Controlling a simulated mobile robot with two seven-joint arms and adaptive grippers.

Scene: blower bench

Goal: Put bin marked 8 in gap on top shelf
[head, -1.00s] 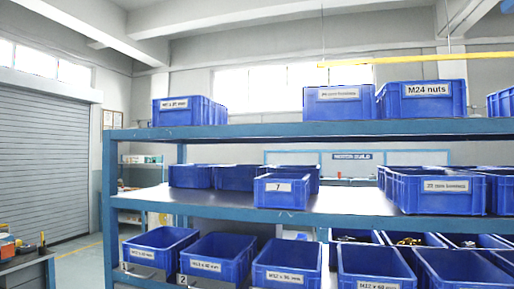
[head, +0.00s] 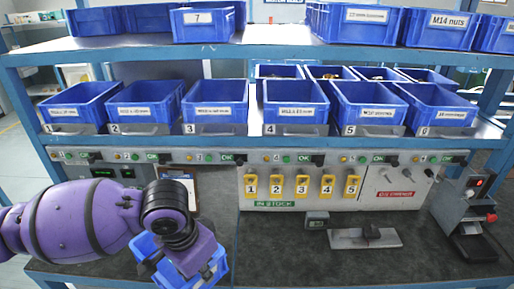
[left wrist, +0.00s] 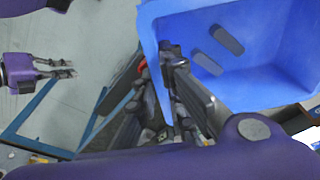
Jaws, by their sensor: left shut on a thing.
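A blue bin (head: 150,250) is at the lower left of the head view, partly behind my left gripper (head: 190,262). My left gripper is shut on the bin's wall. In the left wrist view the bin (left wrist: 275,60) fills the upper right, and the left gripper's fingers (left wrist: 178,95) clamp its edge. The bin's inside shows two dark oblong marks or pieces. No number shows on this bin. My right gripper (left wrist: 68,69) is at the left of the left wrist view, empty, with its fingers apart.
A lower row of labelled bins (head: 216,105) sits above a panel with yellow tags (head: 300,187). A clipboard (head: 178,180) and a grey device (head: 468,215) are at the bench.

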